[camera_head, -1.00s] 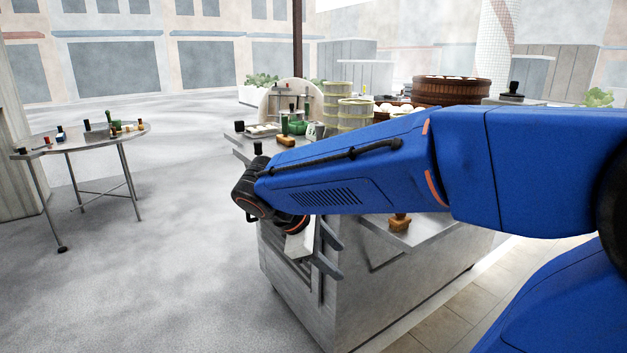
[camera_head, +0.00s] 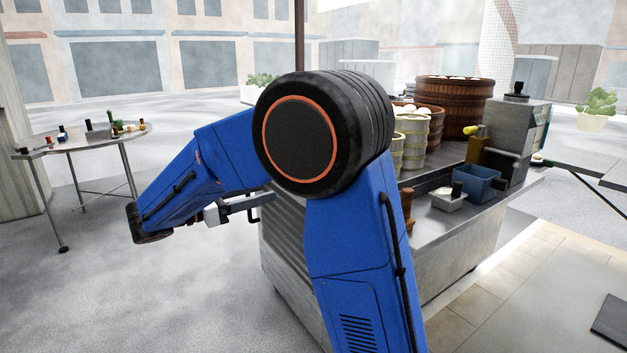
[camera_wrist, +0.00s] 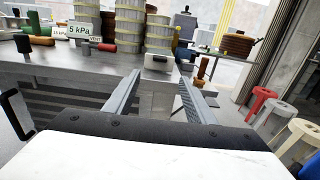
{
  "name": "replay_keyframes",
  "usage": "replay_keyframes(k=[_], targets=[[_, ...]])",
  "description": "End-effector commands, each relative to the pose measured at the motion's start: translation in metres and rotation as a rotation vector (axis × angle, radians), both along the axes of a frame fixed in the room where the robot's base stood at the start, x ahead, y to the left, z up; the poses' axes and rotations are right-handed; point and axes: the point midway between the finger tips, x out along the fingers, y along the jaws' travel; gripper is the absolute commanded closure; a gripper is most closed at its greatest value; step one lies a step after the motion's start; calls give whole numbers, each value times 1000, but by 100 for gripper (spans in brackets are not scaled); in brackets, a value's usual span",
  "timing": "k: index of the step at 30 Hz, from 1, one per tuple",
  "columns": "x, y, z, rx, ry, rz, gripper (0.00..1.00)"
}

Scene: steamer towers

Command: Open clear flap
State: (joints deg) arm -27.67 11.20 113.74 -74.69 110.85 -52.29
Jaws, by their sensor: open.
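My gripper (camera_head: 252,204) is in front of the left end of the steel cart (camera_head: 290,250) in the head view, pointing right toward it. In the wrist view my gripper (camera_wrist: 160,78) is open, its two grey fingers spread apart with nothing held between them. The fingers point at the cart's top edge and front. A black bar handle (camera_wrist: 14,116) stands out at the far left of the wrist view, clear of the fingers. I cannot make out a clear flap for certain in either view. My arm hides part of the cart's side in the head view.
The cart top carries steamer baskets (camera_head: 412,140), a dark wooden steamer (camera_head: 452,105), a blue bin (camera_head: 478,184) and a "5 kPa" sign (camera_wrist: 84,31). Stools, one red (camera_wrist: 262,100), stand at right in the wrist view. A small table (camera_head: 88,145) stands left; floor between is open.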

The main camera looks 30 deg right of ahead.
Motion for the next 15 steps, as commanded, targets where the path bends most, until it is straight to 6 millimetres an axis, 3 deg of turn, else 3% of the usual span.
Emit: replay_keyframes(k=[15], targets=[[2,-82,0,1,-1,-4,50]])
